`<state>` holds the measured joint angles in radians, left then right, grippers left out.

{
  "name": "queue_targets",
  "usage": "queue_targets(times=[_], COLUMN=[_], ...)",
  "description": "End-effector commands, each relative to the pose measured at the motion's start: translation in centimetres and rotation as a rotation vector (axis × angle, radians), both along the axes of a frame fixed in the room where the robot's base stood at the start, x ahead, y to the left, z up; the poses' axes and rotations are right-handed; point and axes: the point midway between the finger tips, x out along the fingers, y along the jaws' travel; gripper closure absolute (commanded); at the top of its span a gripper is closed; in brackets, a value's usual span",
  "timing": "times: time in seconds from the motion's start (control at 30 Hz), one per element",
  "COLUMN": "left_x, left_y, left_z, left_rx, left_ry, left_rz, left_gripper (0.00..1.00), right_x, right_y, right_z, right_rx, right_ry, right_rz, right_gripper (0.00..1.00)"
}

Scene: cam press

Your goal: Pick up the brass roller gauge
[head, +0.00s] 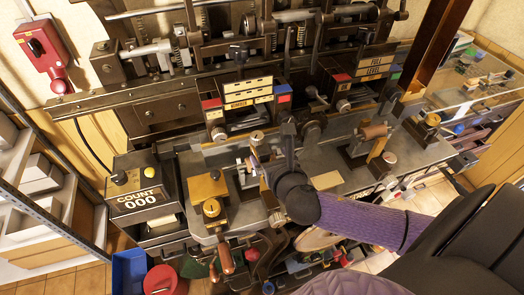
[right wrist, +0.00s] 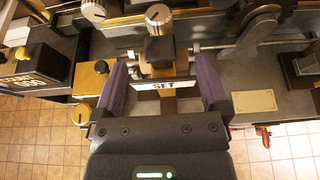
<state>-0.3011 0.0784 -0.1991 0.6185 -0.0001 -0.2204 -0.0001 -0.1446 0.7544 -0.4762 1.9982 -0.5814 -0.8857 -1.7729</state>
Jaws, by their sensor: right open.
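My right gripper (head: 254,166) is over the press bench in the head view. In the right wrist view its two purple fingers (right wrist: 163,84) are spread apart. Between them show a plate marked SET (right wrist: 163,86) and a strip of brass, with a dark knob (right wrist: 160,50) just beyond. I cannot tell whether the fingers touch them. I cannot surely tell which part is the brass roller gauge; the gripper partly hides this spot in the head view. A copper-coloured roller (head: 373,131) sits on a stand to the right. My left gripper is not in view.
A brass-topped block (head: 207,187) stands left of my gripper, beside the counter box (head: 140,195) reading 000. The press frame (head: 170,112) rises behind. A blank tan plate (head: 326,180) lies on the bench. A blue bin (head: 129,268) and red bin (head: 162,281) are below.

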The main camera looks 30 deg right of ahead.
Motion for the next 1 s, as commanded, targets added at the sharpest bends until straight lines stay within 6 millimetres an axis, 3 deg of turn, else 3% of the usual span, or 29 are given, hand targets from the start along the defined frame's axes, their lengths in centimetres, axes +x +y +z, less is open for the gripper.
queue_targets(times=[0.3, 0.57, 0.67, 1.0], left_x=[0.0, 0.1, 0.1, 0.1], left_y=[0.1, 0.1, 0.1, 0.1], left_z=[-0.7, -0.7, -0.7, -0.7], left_rx=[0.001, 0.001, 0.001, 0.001], left_ry=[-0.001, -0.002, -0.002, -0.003], left_rz=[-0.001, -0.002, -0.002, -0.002], left_gripper=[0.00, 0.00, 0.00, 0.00], right_x=[5.0, 5.6, 5.6, 5.6], right_y=[-1.1, -1.2, -1.2, -1.2], right_z=[-2.6, -2.8, -2.8, -2.8], right_rx=[0.005, 0.008, 0.008, 0.007], right_ry=[0.000, 0.002, 0.002, 0.002], right_rz=[-0.003, -0.002, -0.002, -0.003], right_gripper=[0.06, 0.06, 0.23, 0.95])
